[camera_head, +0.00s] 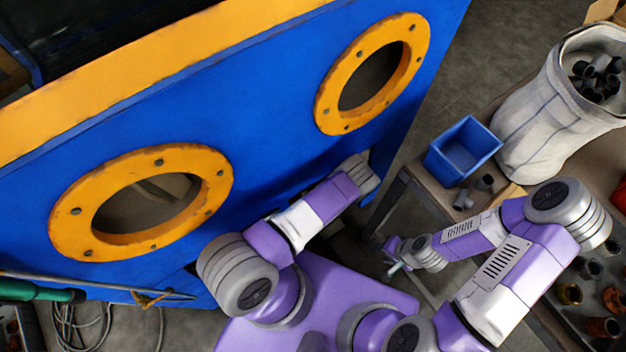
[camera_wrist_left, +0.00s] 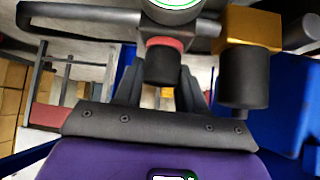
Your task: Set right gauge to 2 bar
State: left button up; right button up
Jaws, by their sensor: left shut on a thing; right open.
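In the left wrist view, my left gripper (camera_wrist_left: 161,92) has its two dark fingers shut on a black knob (camera_wrist_left: 163,65) with a red collar. A round gauge (camera_wrist_left: 175,3) with a green and white face is cut off by the top edge just above that knob; its needle and marks cannot be read. In the head view, my left arm reaches to the right side of the blue cabinet (camera_head: 270,135), and its fingers are hidden there. My right gripper (camera_head: 393,266) is open and empty, low between the cabinet and the workbench.
Beside the held knob stands a yellow block (camera_wrist_left: 250,28) with a black cylinder (camera_wrist_left: 245,78) under it. The workbench (camera_head: 424,181) at right carries a blue bin (camera_head: 462,150) and a white sack (camera_head: 545,120) of dark fittings. The cabinet front has two orange rings (camera_head: 75,212).

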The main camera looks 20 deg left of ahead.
pick_arm(q)
jog(key=shift+n, duration=0.4)
jog(key=o, duration=1)
jog(key=p+v, duration=0.2)
jog(key=v, duration=0.4)
jog(key=shift+d+r+p, duration=0.25)
jog(key=shift+r+p, duration=0.15)
jog(key=shift+s+d+r, duration=0.2)
jog(key=shift+d, duration=0.05)
